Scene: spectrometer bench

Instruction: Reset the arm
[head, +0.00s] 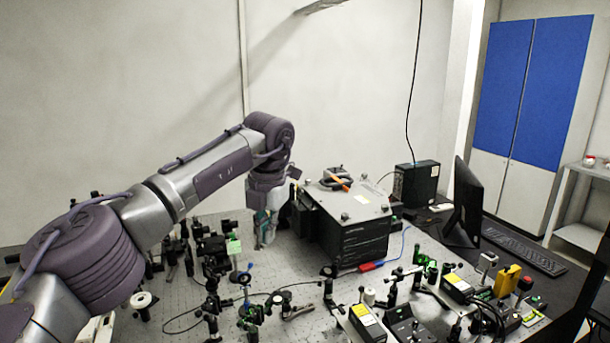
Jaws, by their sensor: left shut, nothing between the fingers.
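My left arm reaches in from the lower left over the optical bench (285,265). Its wrist points down, and my left gripper (264,238) hangs just left of the large dark instrument box (352,235). The gripper is small in the picture; its fingers look closed with nothing held. I cannot tell whether the fingertips touch the bench. The wrist hides part of the box's left side. My right gripper is out of view.
More mounts and dark boxes crowd the front right. A black unit (416,183), a monitor (466,203) and a keyboard (525,250) stand at the right. The space above the bench is mostly free.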

